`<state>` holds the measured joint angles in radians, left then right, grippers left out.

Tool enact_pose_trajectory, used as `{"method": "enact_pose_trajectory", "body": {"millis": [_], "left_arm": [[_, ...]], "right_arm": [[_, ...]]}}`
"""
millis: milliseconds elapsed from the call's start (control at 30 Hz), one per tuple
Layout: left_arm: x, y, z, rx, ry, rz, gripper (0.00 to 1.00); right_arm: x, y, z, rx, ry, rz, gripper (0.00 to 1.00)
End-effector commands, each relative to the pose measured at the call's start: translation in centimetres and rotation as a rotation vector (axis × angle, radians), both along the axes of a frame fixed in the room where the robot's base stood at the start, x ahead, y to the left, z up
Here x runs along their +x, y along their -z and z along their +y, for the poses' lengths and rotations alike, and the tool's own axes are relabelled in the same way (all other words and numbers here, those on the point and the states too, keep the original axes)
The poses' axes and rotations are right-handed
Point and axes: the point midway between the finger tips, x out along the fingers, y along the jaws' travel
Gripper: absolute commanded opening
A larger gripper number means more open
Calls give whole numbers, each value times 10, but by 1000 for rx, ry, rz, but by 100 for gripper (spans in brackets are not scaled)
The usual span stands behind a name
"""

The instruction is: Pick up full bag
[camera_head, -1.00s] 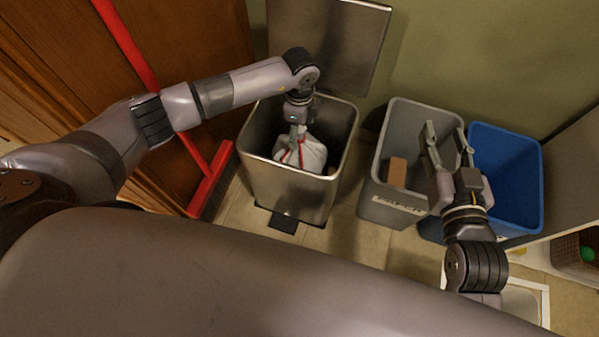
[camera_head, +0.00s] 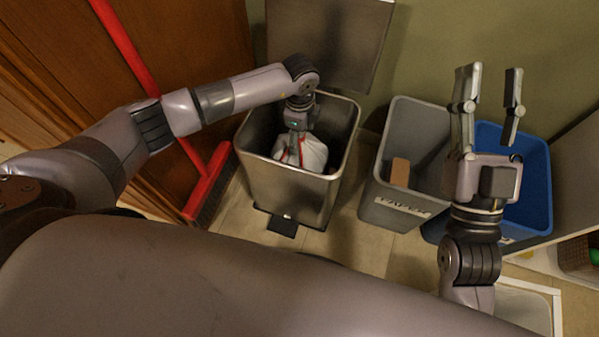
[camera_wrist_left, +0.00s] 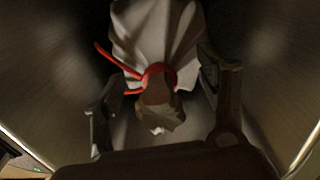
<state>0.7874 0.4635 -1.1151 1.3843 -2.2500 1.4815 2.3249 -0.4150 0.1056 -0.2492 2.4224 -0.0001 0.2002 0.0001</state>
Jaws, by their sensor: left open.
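A full white bag (camera_head: 313,154) with a red drawstring sits inside the open metal bin (camera_head: 289,188). My right gripper (camera_head: 491,80) is open and empty above the blue bin.
The bin's lid (camera_head: 330,40) is raised at the back. A grey paper bin (camera_head: 397,212) holding a brown block (camera_head: 400,172) and a blue bin (camera_head: 540,190) stand at the right. A red broom (camera_head: 208,183) leans at the left. The bin's walls closely surround my left gripper.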

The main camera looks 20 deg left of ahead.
Motion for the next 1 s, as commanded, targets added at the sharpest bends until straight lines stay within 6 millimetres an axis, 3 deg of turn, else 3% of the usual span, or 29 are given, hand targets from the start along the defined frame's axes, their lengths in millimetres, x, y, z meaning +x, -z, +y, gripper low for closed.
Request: {"method": "enact_pose_trajectory", "body": {"millis": [67, 1000], "left_arm": [[0, 0, 0, 0, 0, 0, 66], [0, 1, 0, 1, 0, 0, 4]], "right_arm": [[0, 0, 0, 0, 0, 1, 40], [1, 1, 0, -1, 1, 4, 40]]}}
